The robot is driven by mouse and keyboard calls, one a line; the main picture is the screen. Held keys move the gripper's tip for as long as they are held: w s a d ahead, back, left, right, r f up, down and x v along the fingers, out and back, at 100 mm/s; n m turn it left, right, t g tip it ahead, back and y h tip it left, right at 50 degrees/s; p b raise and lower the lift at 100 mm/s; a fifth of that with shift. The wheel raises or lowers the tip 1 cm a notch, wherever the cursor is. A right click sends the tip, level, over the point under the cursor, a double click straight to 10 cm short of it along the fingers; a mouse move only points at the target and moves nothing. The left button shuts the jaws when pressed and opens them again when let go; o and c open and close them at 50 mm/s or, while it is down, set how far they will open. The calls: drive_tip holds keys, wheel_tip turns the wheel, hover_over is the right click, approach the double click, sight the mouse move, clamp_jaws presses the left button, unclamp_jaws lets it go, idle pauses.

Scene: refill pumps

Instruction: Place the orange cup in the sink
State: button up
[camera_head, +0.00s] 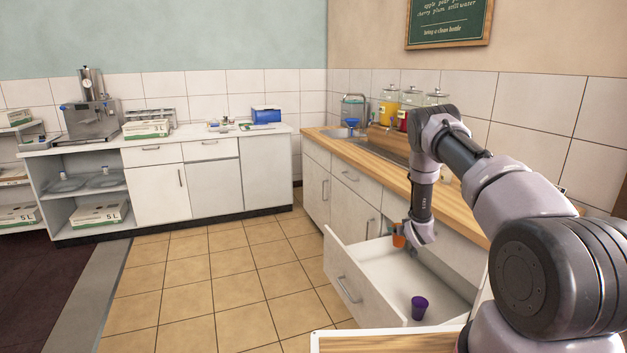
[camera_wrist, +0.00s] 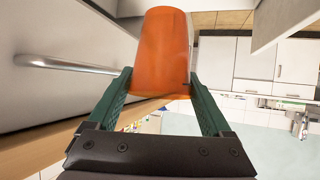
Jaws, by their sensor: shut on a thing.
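The orange cup (camera_wrist: 163,52) is held between the two green fingers of my gripper (camera_wrist: 160,92) in the wrist view. In the head view the orange cup (camera_head: 398,236) shows small at the end of my arm, above the open drawer, partly hidden by my gripper (camera_head: 401,241). My gripper is shut on the cup. The sink (camera_head: 343,133) is set into the wooden counter further back, and its inside is mostly hidden in the head view.
A white drawer (camera_head: 350,262) stands open below the counter, with a purple cup (camera_head: 419,307) inside it. A blue item (camera_head: 352,123) is by the sink. Drink dispensers (camera_head: 411,97) stand at the back of the wooden counter (camera_head: 375,152). The tiled floor to the left is clear.

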drive_tip(key=s+a+r, duration=0.3)
drive_tip(key=s+r, duration=0.8)
drive_tip(key=r, duration=0.1)
drive_tip(key=s+a+r, duration=0.4)
drive_tip(key=s+r, duration=0.7)
drive_tip(key=r, duration=0.1)
drive_tip(key=shift+a, duration=0.25)
